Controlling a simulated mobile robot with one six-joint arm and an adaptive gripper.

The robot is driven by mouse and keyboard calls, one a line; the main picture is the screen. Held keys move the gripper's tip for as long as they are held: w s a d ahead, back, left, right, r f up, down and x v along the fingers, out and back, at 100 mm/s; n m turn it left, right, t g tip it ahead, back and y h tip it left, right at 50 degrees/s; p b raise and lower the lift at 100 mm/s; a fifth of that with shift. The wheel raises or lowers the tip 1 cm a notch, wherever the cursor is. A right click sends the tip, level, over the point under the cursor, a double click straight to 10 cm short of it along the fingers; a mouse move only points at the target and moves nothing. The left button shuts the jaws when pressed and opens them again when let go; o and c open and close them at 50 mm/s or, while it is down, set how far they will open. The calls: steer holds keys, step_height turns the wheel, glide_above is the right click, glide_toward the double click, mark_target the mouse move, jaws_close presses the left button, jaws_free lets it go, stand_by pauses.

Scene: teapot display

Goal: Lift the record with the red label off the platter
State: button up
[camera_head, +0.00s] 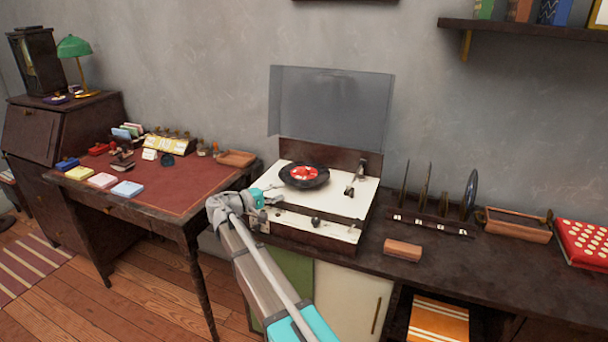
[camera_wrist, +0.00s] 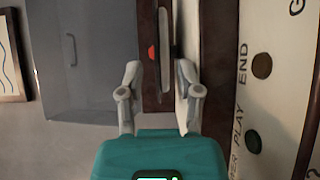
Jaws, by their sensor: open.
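The black record with the red label (camera_head: 304,175) lies flat on the platter of the open record player (camera_head: 340,204). The platter is hidden beneath it. My gripper (camera_head: 274,196) is at the player's left front corner, left of and nearer than the record, at about deck height. In the wrist view, my gripper's two fingers (camera_wrist: 160,84) are spread apart. The record (camera_wrist: 165,50) shows there nearly edge-on as a thin strip, with a red spot beside it, beyond the fingertips and in line with the gap. Nothing appears held.
The tonearm (camera_head: 354,179) is right of the record, and the clear lid (camera_head: 330,105) stands raised behind. A red-topped desk (camera_head: 160,190) stands to the left.

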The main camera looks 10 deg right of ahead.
mark_target(294, 196)
steer(key=shift+d, duration=0.15)
steer(key=shift+s+r+x, duration=0.1)
steer(key=shift+r+x, duration=0.05)
steer(key=shift+x, duration=1.15)
steer(key=shift+s+r+x, duration=0.1)
steer(key=shift+x, duration=1.25)
jaws_close()
